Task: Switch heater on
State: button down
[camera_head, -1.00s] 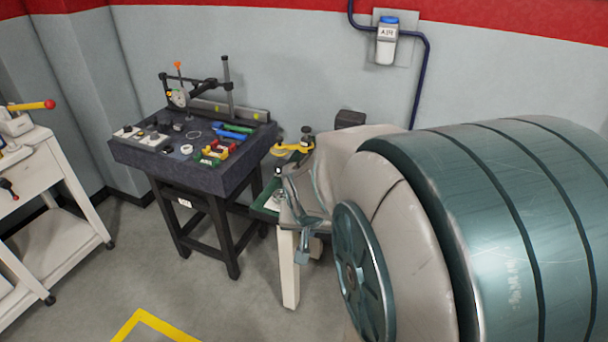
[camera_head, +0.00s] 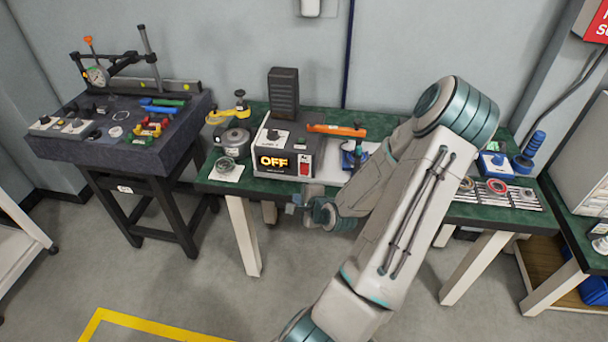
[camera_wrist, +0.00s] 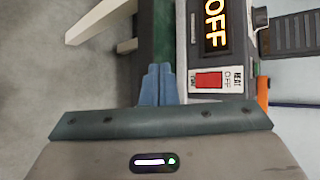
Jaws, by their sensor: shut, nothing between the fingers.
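The heater is a grey box (camera_head: 283,136) on the green-topped bench, with a lit orange "OFF" display (camera_head: 273,162). Its red rocker switch (camera_head: 304,164) sits right of the display, and the switch also shows in the wrist view (camera_wrist: 208,80) beside the lettering "HEAT OFF". My gripper (camera_head: 292,207) is in front of the heater, low near the bench's front edge. In the wrist view its blue fingers (camera_wrist: 157,80) are together and empty, beside the switch in the picture. They look apart from the panel, but the exact distance is unclear.
An orange-handled tool (camera_head: 337,130) lies at the heater's right, and a yellow-handled device (camera_head: 232,135) stands at its left. The dark instrument table (camera_head: 170,153) is farther left. My arm covers part of the bench (camera_head: 225,189). Floor in front is clear.

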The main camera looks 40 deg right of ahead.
aim_at(304, 169)
jog(key=shift+d+m, duration=0.15)
jog(key=shift+m, duration=0.15)
jog(key=shift+w+d, duration=0.1)
jog(key=shift+w+d+f, duration=0.2)
jog(key=shift+w+d, duration=0.7)
jog(key=shift+d, duration=0.2)
jog(key=shift+w+d+f, duration=0.15)
jog(key=shift+w+d, duration=0.8)
jog(key=shift+d, duration=0.1)
jog(key=shift+w+d+f, duration=0.2)
jog(key=shift+w+d, duration=0.7)
jog(key=shift+d, duration=0.2)
jog(key=shift+w+d, duration=0.25)
jog(key=shift+d, duration=0.05)
jog(key=shift+w+d+f, duration=0.1)
jog(key=shift+w+d, duration=0.15)
dwell(0.4)
jog(key=shift+s+a, duration=0.1)
